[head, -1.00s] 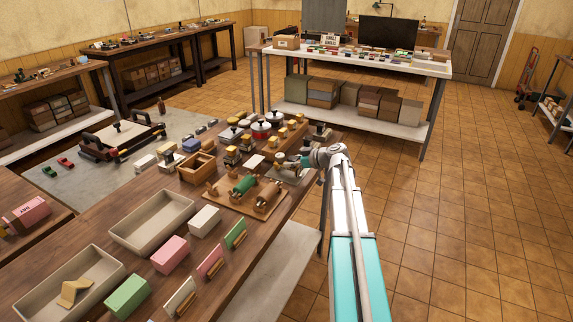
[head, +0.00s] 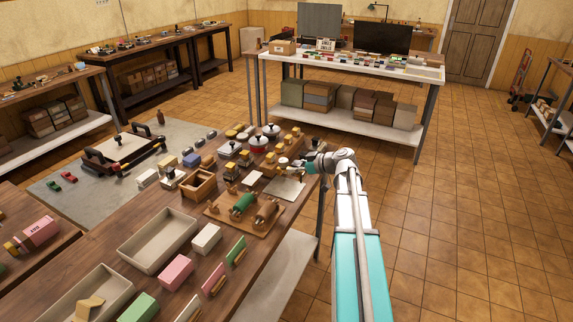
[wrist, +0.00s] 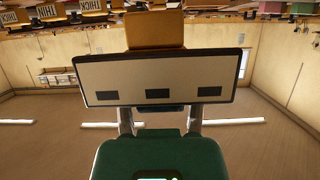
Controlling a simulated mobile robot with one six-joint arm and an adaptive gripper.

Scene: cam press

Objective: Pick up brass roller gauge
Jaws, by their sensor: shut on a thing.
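My gripper (head: 301,163) is at the far right end of the long wooden bench in the head view, over its right edge. It is shut on a small brass-coloured thing, which I take to be the brass roller gauge (wrist: 155,30). In the wrist view this shows as a brass-coloured block beyond a pale crosspiece (wrist: 160,78) with dark rectangles. The contact with the jaws is hidden. In the head view the held thing is too small to tell its shape.
A grey plate (head: 286,189) lies on the bench below the gripper. A wooden board with green and brown rollers (head: 243,205) is nearer. Open floor (head: 450,200) lies to the right.

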